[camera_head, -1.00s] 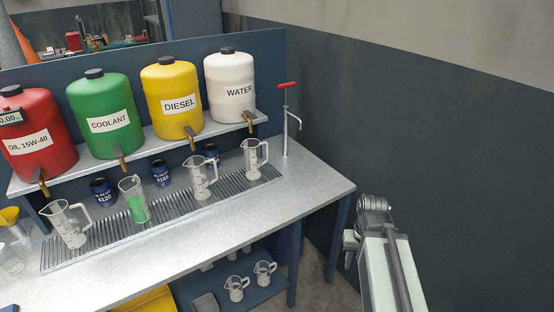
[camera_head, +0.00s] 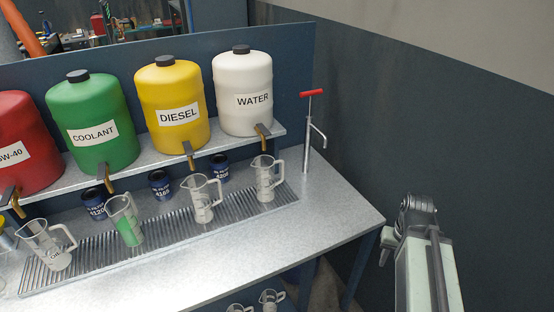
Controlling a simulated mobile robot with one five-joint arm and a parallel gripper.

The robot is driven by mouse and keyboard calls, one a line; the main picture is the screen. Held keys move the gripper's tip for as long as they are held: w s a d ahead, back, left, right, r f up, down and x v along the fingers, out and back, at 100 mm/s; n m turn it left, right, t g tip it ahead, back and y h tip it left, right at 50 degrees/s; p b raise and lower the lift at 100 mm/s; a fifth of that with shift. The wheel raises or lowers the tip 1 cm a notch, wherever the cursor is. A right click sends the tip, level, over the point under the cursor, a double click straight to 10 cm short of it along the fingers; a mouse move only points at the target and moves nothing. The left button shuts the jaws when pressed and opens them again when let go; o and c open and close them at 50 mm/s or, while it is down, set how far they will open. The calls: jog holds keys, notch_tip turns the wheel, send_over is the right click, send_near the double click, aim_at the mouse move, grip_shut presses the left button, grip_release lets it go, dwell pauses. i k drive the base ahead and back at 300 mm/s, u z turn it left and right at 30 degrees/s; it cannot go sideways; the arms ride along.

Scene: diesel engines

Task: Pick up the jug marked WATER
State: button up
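A clear jug with a handle (camera_head: 266,180) stands upright on the drip grate, below the tap of the white tank; I cannot read its marking. The white tank (camera_head: 242,80) on the shelf carries the label WATER. Other clear jugs stand to the left on the same grate: one under the yellow tank (camera_head: 201,199), one holding green liquid (camera_head: 126,222), and one at the far left (camera_head: 46,247). Part of my arm shows at the lower right, over the floor and apart from the jugs. My gripper's fingers are not visible.
Green (camera_head: 92,110), yellow (camera_head: 172,85) and red (camera_head: 22,150) tanks stand on the shelf. Small blue cans (camera_head: 160,185) sit behind the jugs. A red-handled pump (camera_head: 308,140) stands at the bench's right end. The bench front (camera_head: 290,235) is clear. More jugs (camera_head: 270,299) are below.

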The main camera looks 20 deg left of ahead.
aim_at(264, 165)
jog(key=i, duration=1)
jog(key=u, duration=3.7)
